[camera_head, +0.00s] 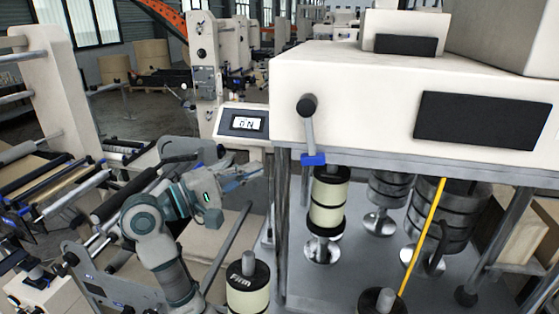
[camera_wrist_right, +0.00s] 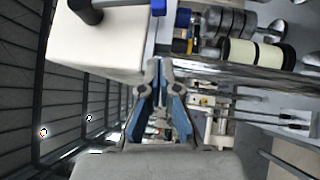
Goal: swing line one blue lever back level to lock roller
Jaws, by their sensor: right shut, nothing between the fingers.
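A blue lever part (camera_head: 313,160) sits at the front edge of the white machine housing. A grey rod with a black knob (camera_head: 307,105) rises from it, nearly upright. A black and cream roller (camera_head: 328,202) stands just below it. In the right wrist view, a blue piece (camera_wrist_right: 183,18) and the black knob (camera_wrist_right: 86,10) show at the top, beyond the fingers. My right gripper (camera_head: 257,173) is left of the blue part and slightly lower, apart from it. Its blue fingers (camera_wrist_right: 158,65) are closed together and empty. My left gripper is not in view.
A display reading "ON" (camera_head: 242,123) stands behind my right gripper. A grey post (camera_head: 280,225) rises between the gripper and the roller. A yellow rod (camera_head: 422,235) leans at right. Another cream roll (camera_head: 247,287) stands at the bottom. A roller frame (camera_head: 70,190) fills the left.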

